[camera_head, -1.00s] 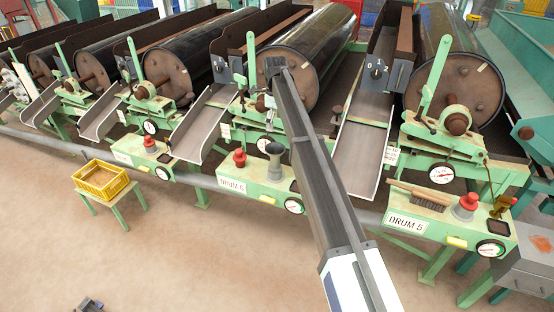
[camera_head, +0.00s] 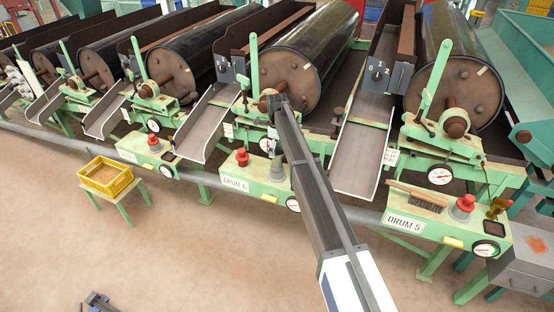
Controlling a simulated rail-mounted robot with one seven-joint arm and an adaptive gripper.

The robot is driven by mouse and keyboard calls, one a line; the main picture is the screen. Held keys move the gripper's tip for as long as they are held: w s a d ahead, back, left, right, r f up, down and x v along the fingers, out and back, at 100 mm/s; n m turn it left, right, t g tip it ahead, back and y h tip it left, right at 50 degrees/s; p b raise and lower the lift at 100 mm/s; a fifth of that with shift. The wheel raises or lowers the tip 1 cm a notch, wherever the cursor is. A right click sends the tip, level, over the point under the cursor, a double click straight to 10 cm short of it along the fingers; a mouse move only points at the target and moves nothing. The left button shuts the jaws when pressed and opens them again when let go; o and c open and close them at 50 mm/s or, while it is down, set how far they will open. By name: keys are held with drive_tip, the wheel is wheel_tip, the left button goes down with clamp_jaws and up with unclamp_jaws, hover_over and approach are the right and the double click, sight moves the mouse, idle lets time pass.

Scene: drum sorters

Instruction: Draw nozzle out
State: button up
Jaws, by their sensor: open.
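My arm reaches up from the bottom centre to the drum 6 machine. My gripper (camera_head: 274,101) is at its far end, small and dark, in front of the lower left edge of the drum's end face. It is open, though its fingers are hard to make out. It overlaps the pale bearing (camera_head: 264,104) at the drum's axle in the picture; I cannot tell whether they touch. I cannot make out a nozzle; the area directly behind my gripper and arm is hidden. The drum 6 panel (camera_head: 235,184) shows partly beside my arm, with a red button (camera_head: 242,157).
Sloping metal chutes stand left (camera_head: 207,125) and right (camera_head: 357,160) of my arm. The drum 5 panel (camera_head: 405,225) holds a brush (camera_head: 416,196). A yellow crate (camera_head: 105,178) sits on a green stand. The floor in front is mostly clear.

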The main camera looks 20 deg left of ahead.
drive_tip(key=shift+f+p, duration=0.5)
drive_tip(key=shift+f, duration=1.25)
drive_tip(key=c, duration=1.1)
drive_tip(key=shift+o, duration=0.2)
drive_tip(key=shift+r, duration=0.15)
wheel_tip(320, 180, up, 20)
drive_tip(key=b, duration=0.5)
